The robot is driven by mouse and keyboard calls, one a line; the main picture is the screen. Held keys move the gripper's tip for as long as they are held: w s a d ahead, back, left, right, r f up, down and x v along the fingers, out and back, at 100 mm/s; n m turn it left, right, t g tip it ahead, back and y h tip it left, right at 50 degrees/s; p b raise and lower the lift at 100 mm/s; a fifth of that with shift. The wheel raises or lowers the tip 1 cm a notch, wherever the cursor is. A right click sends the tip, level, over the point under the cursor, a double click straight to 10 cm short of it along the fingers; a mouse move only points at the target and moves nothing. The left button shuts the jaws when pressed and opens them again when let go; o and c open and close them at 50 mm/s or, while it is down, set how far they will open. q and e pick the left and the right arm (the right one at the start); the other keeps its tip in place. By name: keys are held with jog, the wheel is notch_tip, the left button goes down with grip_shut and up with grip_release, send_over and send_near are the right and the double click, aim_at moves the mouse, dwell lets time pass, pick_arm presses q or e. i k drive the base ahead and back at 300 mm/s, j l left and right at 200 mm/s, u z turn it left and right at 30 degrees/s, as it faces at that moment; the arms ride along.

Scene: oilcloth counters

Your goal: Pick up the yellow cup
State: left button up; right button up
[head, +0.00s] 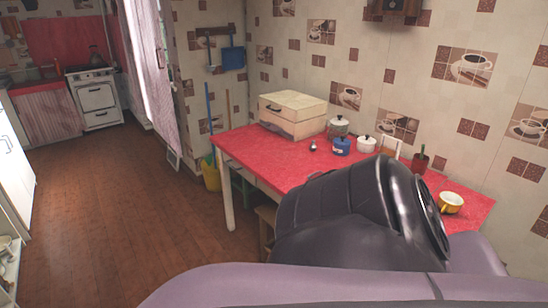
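The yellow cup (451,203) stands upright near the right end of the red-covered table (262,146). Its inside looks pale, and it appears small in the head view. A large dark rounded part and a purple part, which look like parts of my own body, fill the lower right foreground. They hide the table's near right side just left of the cup. Neither of my grippers shows in the head view.
A blue pot (341,147), a white pot (366,145), a larger lidded pot (338,127) and a beige box (292,113) stand along the wall. A red item (421,163) is behind the cup. The wooden floor (120,215) left of the table is clear.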

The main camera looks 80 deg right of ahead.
aim_at(447, 206)
jog(key=z, duration=3.85)
